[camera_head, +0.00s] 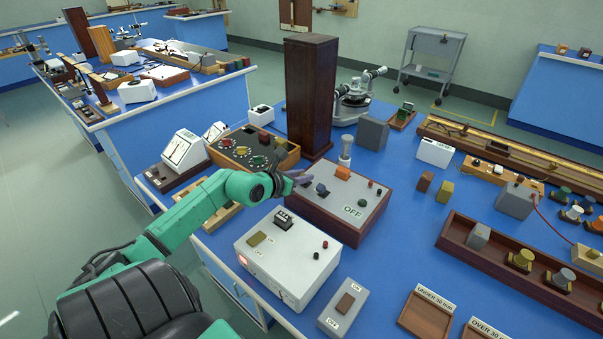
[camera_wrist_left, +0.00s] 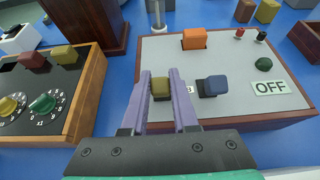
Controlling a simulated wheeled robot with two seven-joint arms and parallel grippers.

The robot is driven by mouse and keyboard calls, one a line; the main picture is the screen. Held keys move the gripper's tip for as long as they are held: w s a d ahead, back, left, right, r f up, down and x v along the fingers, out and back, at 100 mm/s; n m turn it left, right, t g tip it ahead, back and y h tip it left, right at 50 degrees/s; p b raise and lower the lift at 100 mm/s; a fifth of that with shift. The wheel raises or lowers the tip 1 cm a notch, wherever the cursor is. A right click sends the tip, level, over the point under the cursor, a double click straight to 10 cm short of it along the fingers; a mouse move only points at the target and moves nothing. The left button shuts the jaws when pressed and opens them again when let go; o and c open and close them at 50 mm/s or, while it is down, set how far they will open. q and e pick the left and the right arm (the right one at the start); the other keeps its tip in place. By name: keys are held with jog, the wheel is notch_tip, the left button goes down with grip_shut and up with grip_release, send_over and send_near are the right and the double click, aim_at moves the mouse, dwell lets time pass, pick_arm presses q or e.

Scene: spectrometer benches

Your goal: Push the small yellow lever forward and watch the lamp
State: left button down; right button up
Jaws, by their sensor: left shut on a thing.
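The small yellow lever (camera_wrist_left: 160,88) stands on the grey top of a brown-sided box (camera_wrist_left: 225,105), which also shows in the head view (camera_head: 325,218). My left gripper (camera_wrist_left: 161,76) has its purple fingers on either side of this lever, shut on it. In the head view the left gripper (camera_head: 301,177) reaches the box's left end and hides the yellow lever. A blue lever (camera_wrist_left: 213,86) is just right of the fingers, and a larger orange lever (camera_wrist_left: 194,39) is farther back. A dark green dome (camera_wrist_left: 264,65), looking like an unlit lamp, sits above an OFF label (camera_wrist_left: 270,88). My right gripper is not in view.
A white box with switches (camera_head: 285,262) stands in front of the brown-sided box. A wooden box with dials (camera_wrist_left: 40,95) is close on the left. A tall dark wooden column (camera_head: 311,95) and a metal post (camera_head: 345,150) rise behind. Some blue bench top shows right of the box.

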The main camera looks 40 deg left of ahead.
aim_at(311, 169)
pick_arm(q)
jog(key=w+r+g+p, duration=0.1)
jog(key=g+p, duration=0.1)
jog(key=p, duration=0.1)
jog(key=shift+r, duration=0.1)
jog(key=shift+w+g+p, duration=0.25)
jog(key=shift+g+p, duration=0.15)
jog(key=shift+p, duration=0.05)
jog(key=shift+w+a+g, duration=0.1)
jog(key=shift+w+g, duration=0.1)
jog(key=shift+g, duration=0.2)
jog(key=shift+w+f+g, duration=0.35)
jog(key=shift+w+g, duration=0.2)
jog(key=shift+g, duration=0.65)
jog(key=shift+w+f+g, duration=0.15)
jog(key=shift+w+g, duration=0.1)
jog(key=shift+g, duration=0.5)
jog(key=shift+w+f+g, duration=0.15)
jog(key=shift+w+g, duration=0.1)
jog(key=shift+g, duration=0.5)
jog(key=c, duration=0.7)
grip_release()
jog(key=shift+f, duration=0.1)
